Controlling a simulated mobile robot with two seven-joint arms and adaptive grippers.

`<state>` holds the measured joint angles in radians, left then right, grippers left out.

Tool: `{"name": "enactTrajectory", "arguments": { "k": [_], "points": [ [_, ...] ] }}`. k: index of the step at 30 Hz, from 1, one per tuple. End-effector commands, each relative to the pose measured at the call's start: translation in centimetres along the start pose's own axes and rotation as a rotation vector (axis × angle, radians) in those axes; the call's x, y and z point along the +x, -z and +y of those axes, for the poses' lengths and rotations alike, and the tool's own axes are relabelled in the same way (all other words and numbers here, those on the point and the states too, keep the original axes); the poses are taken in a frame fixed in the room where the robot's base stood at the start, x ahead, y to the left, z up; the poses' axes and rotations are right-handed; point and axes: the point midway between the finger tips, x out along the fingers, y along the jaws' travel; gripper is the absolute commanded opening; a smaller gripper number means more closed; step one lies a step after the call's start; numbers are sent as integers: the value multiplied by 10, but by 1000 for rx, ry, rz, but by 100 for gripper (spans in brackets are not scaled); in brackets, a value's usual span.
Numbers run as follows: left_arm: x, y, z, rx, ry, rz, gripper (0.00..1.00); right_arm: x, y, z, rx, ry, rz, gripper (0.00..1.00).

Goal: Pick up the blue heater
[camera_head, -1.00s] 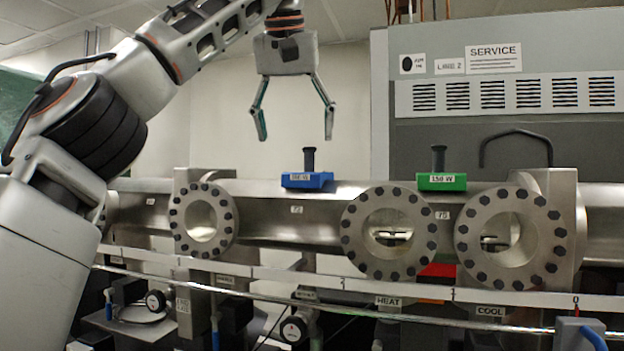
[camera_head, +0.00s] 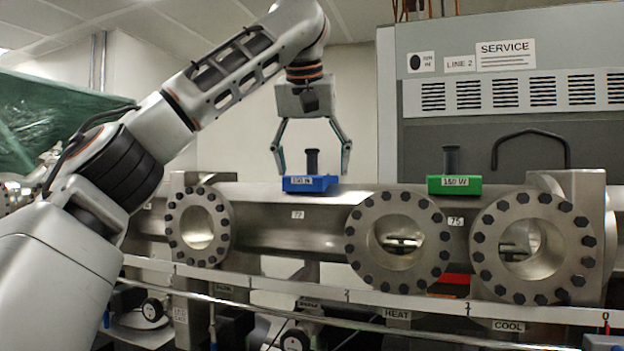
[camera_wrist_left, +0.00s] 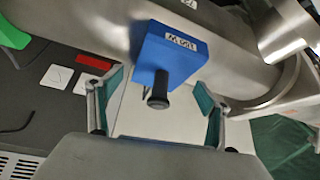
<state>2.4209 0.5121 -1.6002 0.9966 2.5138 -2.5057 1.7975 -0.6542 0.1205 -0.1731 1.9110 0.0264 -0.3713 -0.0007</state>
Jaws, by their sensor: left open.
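The blue heater (camera_head: 311,184) is a flat blue block with a white label and a black upright knob. It sits on top of the horizontal metal pipe (camera_head: 290,225). My left gripper (camera_head: 311,172) is open and points down over it, with its two fingertips on either side of the black knob in the head view. In the left wrist view the blue heater (camera_wrist_left: 168,52) is ahead of the open fingers, and its knob (camera_wrist_left: 158,90) lies between them, apart from both. I do not see my right gripper.
A green heater (camera_head: 455,186) marked 150 W sits farther right on the pipe. Round bolted flanges (camera_head: 397,241) stick out in front of the pipe. A grey service cabinet (camera_head: 490,140) stands behind at the right.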

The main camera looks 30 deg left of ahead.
Motion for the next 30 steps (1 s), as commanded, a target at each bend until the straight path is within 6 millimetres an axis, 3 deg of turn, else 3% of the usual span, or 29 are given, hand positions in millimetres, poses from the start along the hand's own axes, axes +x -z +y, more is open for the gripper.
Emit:
{"name": "enactTrajectory", "arguments": {
  "k": [9, 15, 30],
  "points": [
    [5, 0, 0, 1, -1, 1, 75, 0, 0, 0, 0, -1, 0, 40],
    [5, 0, 0, 1, 0, 0, 28, 0, 0, 1, 0, -1, 0, 40],
    [1, 3, -2, 3, -1, 2, 28, 0, 0, 1, 0, -2, -1, 40]
  ]
}}
